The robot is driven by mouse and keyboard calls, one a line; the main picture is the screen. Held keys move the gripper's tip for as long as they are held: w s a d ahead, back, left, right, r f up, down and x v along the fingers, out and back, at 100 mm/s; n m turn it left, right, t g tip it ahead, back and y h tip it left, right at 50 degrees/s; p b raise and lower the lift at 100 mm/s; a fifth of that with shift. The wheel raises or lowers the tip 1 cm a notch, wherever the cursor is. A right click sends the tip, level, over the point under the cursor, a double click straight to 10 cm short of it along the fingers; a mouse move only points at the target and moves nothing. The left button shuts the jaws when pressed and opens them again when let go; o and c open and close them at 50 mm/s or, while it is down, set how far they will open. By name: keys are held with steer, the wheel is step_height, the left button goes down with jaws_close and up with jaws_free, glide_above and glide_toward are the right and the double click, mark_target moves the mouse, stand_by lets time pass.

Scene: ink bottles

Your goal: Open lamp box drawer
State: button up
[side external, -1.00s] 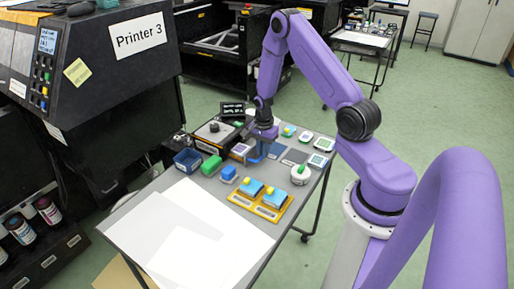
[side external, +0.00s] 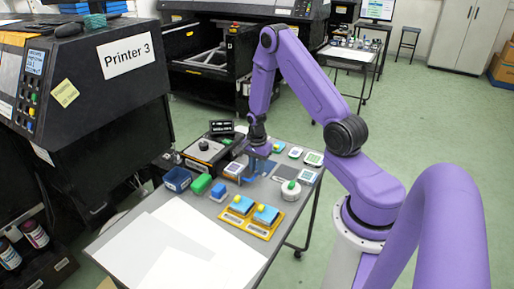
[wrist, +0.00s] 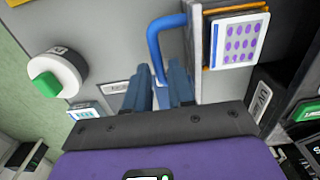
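A box with a white panel of purple dots (wrist: 240,40) stands at the upper right in the wrist view. In the side view, this panel (side external: 235,169) is just left of my gripper. A blue bar handle (wrist: 153,42) curves out from beside the box. My gripper (wrist: 160,75) has its two dark blue fingers on either side of the handle's near end, with a gap between them. Whether they touch the handle cannot be told. In the side view, my gripper (side external: 259,150) is low over the table, and the drawer front is not clearly seen.
A white round dial with a green knob (wrist: 55,78) is left of my fingers. It also shows in the side view (side external: 290,190). A blue bin (side external: 177,180), a green block (side external: 201,184) and an orange tray (side external: 248,220) stand nearby. White sheets (side external: 165,245) cover the table's near end.

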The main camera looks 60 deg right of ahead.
step_height(320, 180, up, 17)
steer(key=shift+f, duration=0.15)
stand_by(0.5)
step_height(320, 180, up, 7)
stand_by(1.0)
steer(key=s+a+r+n, duration=0.1)
steer(key=s+a+n, duration=0.2)
steer(key=a+n, duration=0.5)
steer(key=s+a+n, duration=0.3)
steer(key=a+n, duration=0.4)
steer(key=a, duration=0.4)
steer(key=s+a+n, duration=0.3)
steer(key=s+n, duration=0.4)
steer(key=s, duration=0.2)
steer(key=s+a+n, duration=0.3)
steer(key=s+n, duration=0.5)
steer(key=shift+s+a+f+n, duration=0.15)
steer(key=shift+s+n, duration=0.15)
steer(key=shift+s, duration=0.1)
